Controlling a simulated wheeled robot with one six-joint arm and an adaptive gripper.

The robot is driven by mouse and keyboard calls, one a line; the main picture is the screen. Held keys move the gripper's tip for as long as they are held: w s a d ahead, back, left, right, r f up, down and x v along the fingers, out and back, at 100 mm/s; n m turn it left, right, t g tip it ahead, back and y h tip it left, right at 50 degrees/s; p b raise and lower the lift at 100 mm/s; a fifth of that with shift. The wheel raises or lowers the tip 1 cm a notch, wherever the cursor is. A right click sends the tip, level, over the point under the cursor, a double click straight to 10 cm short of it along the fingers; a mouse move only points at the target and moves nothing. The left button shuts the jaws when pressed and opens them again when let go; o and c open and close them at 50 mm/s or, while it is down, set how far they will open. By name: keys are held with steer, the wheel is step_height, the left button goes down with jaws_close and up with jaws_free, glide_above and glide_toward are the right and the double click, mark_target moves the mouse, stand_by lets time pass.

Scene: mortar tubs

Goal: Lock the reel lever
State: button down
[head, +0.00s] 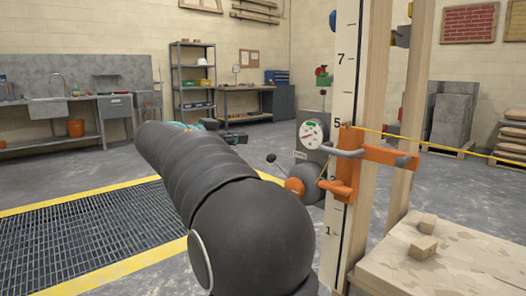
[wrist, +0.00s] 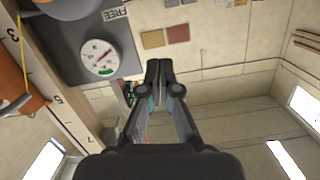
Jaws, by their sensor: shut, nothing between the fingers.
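The reel lever (head: 278,167) is a thin rod with a dark knob. It slants up and left from an orange hub (head: 294,186) on a grey housing (head: 309,112). The housing carries a round dial (head: 312,134), also seen in the wrist view (wrist: 97,57) with a red needle and green arc. A FREE label (wrist: 115,14) sits beside it there. I cannot make out the lever in the wrist view. My gripper (wrist: 160,66) is shut and empty. In the head view my gripper (head: 236,138) is partly hidden behind my arm, up and left of the lever knob.
A numbered post (head: 346,70) bears an orange clamp (head: 345,165) with a grey handle. A yellow line (head: 450,149) runs right from it. A board with small blocks (head: 424,247) lies front right. A floor grate (head: 75,240) with yellow edging lies left. Shelves and benches stand far back.

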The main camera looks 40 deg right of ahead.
steer(key=w+d+f+p, duration=0.1)
steer(key=d+f, duration=0.4)
steer(key=d, duration=0.5)
steer(key=shift+w+f, duration=0.2)
steer(key=shift+w, duration=0.1)
steer(key=shift+w+f, duration=0.1)
steer(key=shift+w, duration=0.05)
